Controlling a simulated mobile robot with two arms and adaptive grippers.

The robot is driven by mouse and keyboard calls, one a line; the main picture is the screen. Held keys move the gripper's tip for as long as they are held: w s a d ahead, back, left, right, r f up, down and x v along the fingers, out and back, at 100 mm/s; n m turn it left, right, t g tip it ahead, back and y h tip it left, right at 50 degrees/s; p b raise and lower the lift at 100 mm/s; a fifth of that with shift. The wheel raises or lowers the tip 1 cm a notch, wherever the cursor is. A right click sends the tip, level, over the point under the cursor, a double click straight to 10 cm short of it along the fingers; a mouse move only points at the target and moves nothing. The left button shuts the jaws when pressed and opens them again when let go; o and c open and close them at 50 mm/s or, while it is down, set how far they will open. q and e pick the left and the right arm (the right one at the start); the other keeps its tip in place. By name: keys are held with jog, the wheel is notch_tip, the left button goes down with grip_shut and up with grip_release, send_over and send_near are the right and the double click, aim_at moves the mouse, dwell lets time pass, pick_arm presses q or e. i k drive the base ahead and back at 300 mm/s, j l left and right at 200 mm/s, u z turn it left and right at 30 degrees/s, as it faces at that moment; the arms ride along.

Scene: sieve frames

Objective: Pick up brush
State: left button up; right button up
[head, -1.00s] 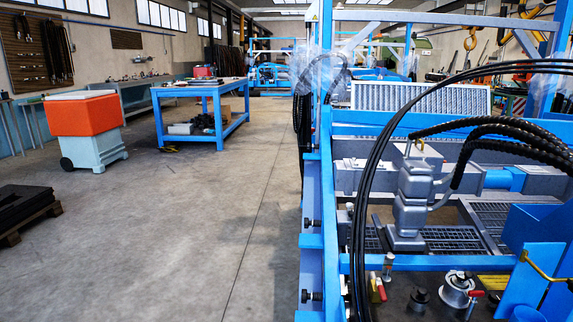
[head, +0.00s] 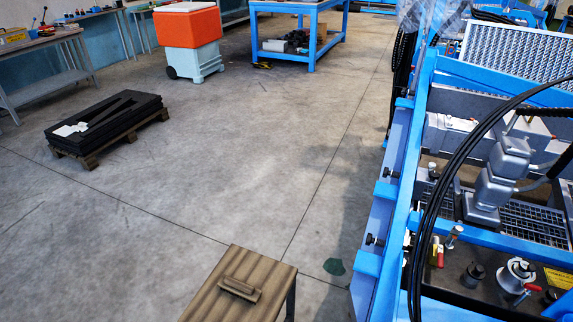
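A small brown oblong block (head: 240,289), which looks like the brush, lies on top of a small wooden-topped table (head: 218,262) at the bottom of the head view. It appears to have a raised upper part on a flatter base; its bristles cannot be made out. Neither of my grippers shows in the head view.
A blue machine frame (head: 385,215) with black hoses runs along the right. A pallet with dark slabs (head: 105,122) lies at the left. An orange and pale-blue wheeled bin (head: 188,30) and a blue workbench (head: 312,62) stand farther back. The concrete floor between is clear.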

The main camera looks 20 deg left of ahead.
aim_at(230, 284)
jog(key=j+z, duration=0.1)
jog(key=j, duration=0.5)
jog(key=k+j+z, duration=0.1)
jog(key=j, duration=0.45)
jog(key=k+j+z, duration=0.1)
jog(key=j, duration=0.5)
